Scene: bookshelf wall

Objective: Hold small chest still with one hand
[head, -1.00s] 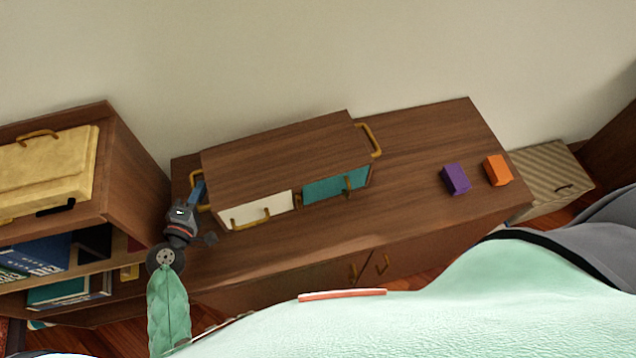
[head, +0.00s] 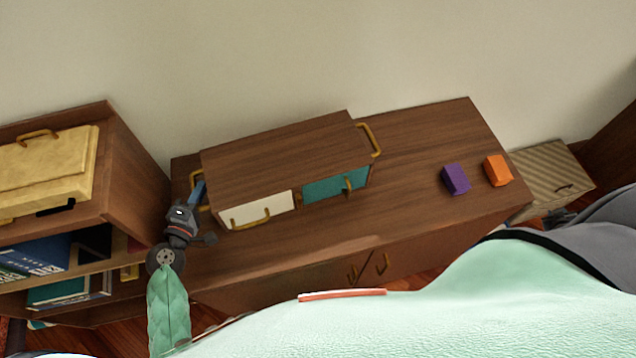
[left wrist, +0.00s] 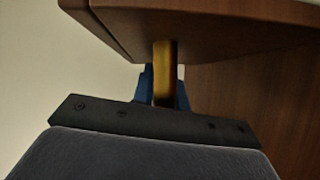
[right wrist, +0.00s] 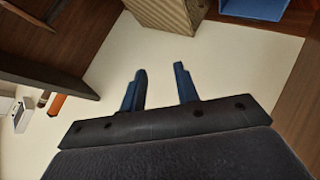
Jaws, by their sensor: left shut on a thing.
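The small chest (head: 280,155) is a brown wooden box on top of the low cabinet, with a white drawer front (head: 258,212), a teal drawer front (head: 330,187) and a brass handle at each end. My left gripper (head: 198,190) is at the chest's left end. In the left wrist view its blue fingers (left wrist: 163,88) are shut around the brass side handle (left wrist: 164,65), just under the chest's top edge. My right gripper (right wrist: 161,88) shows in the right wrist view with its fingers apart and nothing between them.
A purple block (head: 455,179) and an orange block (head: 497,170) rest on the cabinet top (head: 410,150) at the right. A bookshelf (head: 135,190) with a yellow case (head: 45,170) stands close on the left. A striped box (head: 552,172) is on the floor beyond the cabinet.

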